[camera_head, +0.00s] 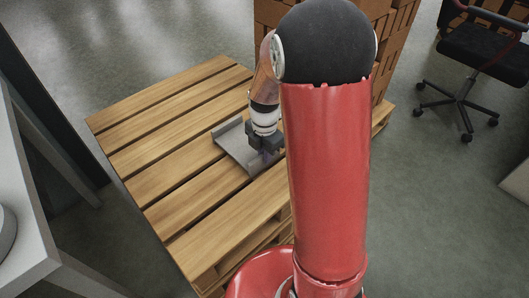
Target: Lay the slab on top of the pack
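My gripper (266,152) points down over a grey tray-like piece (234,143) with a raised edge, which lies on the wooden pallet. Something small and purple (270,156) shows at the fingertips. I cannot tell whether it is held or is part of the gripper. I cannot tell whether the grey piece or the purple thing is the slab. A tall stack of brown bricks (392,45) stands behind my arm; I cannot tell whether it is the pack. My red arm hides the right side of the gripper area and part of the stack.
The slatted pallet (160,125) has bare boards left of and in front of the grey piece. A black office chair (480,50) stands at the upper right. A grey table (25,215) is at the left edge. Open concrete floor (430,200) lies right.

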